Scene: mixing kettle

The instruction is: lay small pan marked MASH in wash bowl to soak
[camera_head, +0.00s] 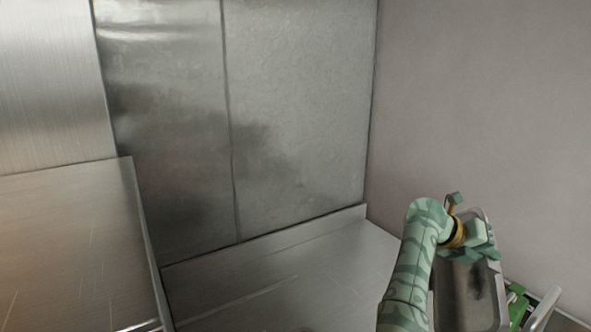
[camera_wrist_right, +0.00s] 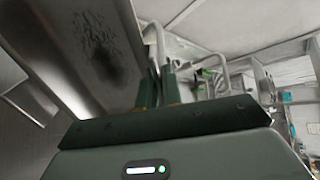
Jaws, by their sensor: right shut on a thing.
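A grey metal pan (camera_head: 462,292) with a dark stain on its surface hangs steeply tilted at the lower right of the head view. No MASH mark can be read on it. My right gripper (camera_head: 481,244) is at the pan's upper part. In the right wrist view the gripper's dark green fingers (camera_wrist_right: 160,84) are shut on a thin metal handle beside the stained pan (camera_wrist_right: 85,45). I cannot make out a wash bowl in either view. My left gripper is not in view.
A steel counter (camera_head: 290,284) with a low raised back edge runs below the steel wall panels and looks bare. A higher steel surface (camera_head: 70,245) stands at the left. Green and metal items (camera_head: 517,303) lie at the lower right, near the plain wall (camera_head: 485,100).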

